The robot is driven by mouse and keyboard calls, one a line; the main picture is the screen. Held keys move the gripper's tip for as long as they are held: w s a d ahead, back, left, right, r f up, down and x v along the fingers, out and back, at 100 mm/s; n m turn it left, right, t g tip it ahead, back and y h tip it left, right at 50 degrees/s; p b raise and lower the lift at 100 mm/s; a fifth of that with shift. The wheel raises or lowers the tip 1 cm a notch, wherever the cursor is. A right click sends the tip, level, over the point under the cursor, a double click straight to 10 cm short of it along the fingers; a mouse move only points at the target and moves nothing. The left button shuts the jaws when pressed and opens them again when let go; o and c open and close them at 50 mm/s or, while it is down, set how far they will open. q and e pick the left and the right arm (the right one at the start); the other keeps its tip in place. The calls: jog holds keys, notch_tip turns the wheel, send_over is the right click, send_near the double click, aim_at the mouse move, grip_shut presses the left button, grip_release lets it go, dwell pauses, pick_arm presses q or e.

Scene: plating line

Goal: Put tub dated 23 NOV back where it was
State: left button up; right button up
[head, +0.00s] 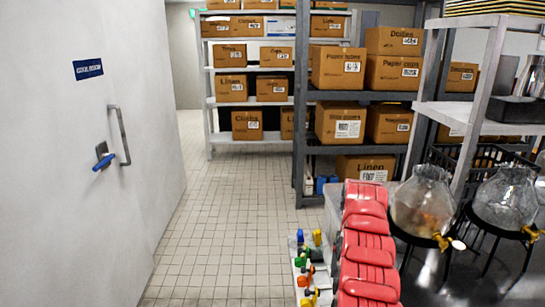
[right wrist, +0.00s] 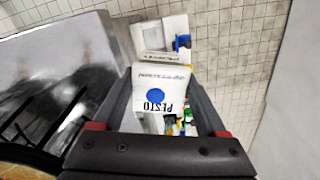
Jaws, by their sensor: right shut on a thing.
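My right gripper (right wrist: 160,78) shows in the right wrist view, its dark fingers on either side of a white tub. It is shut on this tub (right wrist: 154,82), which has a blue dot and the word PESTO, upside down in the picture. The small print on the tub is too small to read, so I cannot tell whether it is the one dated 23 NOV. Neither gripper shows in the head view, and the left gripper is in no frame.
A white door (head: 60,200) with a handle stands at the left. Tiled floor (head: 215,235) lies clear beside it. Shelves of cardboard boxes (head: 340,122) stand at the back. Red stacked items (head: 368,245), small coloured items (head: 305,262) and glass jars (head: 422,208) are at the right.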

jog(key=a+r+n, duration=0.1)
jog(key=s+a+r+n, duration=0.1)
jog(key=a+r, duration=0.1)
jog(key=shift+s+a+r+n, duration=0.1)
jog(key=shift+s+a+n, duration=0.1)
jog(key=shift+n, duration=0.1)
jog(key=shift+w+d, duration=0.1)
jog(key=shift+r, duration=0.1)
dwell(0.7)
